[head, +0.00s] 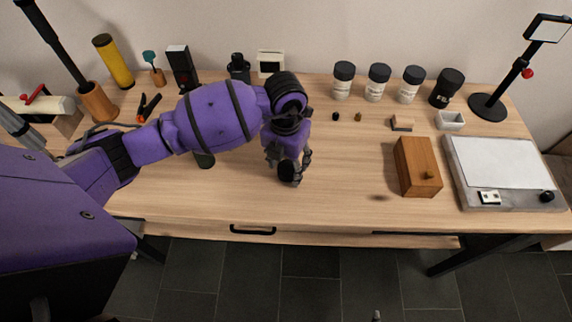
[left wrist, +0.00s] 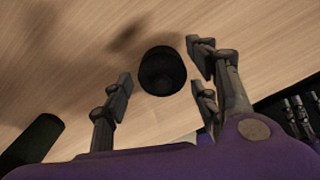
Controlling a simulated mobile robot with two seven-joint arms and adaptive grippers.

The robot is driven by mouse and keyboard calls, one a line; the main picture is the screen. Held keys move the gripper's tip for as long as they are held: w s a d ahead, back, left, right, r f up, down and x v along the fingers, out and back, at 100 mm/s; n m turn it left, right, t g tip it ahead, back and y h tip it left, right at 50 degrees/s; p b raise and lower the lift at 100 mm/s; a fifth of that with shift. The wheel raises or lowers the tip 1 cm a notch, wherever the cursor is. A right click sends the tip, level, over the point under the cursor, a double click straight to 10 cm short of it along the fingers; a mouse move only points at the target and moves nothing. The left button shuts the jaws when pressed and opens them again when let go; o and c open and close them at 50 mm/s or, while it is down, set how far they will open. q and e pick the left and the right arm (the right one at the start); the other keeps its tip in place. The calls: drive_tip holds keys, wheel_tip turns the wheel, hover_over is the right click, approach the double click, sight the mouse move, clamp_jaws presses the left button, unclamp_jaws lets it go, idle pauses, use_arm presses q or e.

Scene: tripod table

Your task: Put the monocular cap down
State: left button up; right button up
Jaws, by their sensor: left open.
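My left gripper (head: 287,165) points down over the middle front of the table (head: 340,205). Its fingers are spread. A small round black cap (head: 287,172), likely the monocular cap, shows at the fingertips. In the left wrist view, the cap (left wrist: 162,72) sits between the open fingers of the left gripper (left wrist: 158,82), with a gap at the left finger and very little at the right ones. I cannot tell whether it touches the tabletop. A dark green cylinder (left wrist: 33,140), perhaps the monocular, shows at the lower left there and partly under my arm in the head view (head: 204,159).
A wooden box (head: 417,166) and a grey board with a white sheet (head: 503,165) stand to the right. Several black-lidded jars (head: 376,83) line the back. A stand (head: 489,106) is at the back right. The tabletop between gripper and wooden box is clear.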

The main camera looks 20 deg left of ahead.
sight(286, 163)
use_arm(q)
wheel_tip(286, 163, up, 12)
drive_tip(key=shift+f, duration=0.2)
idle(0.4)
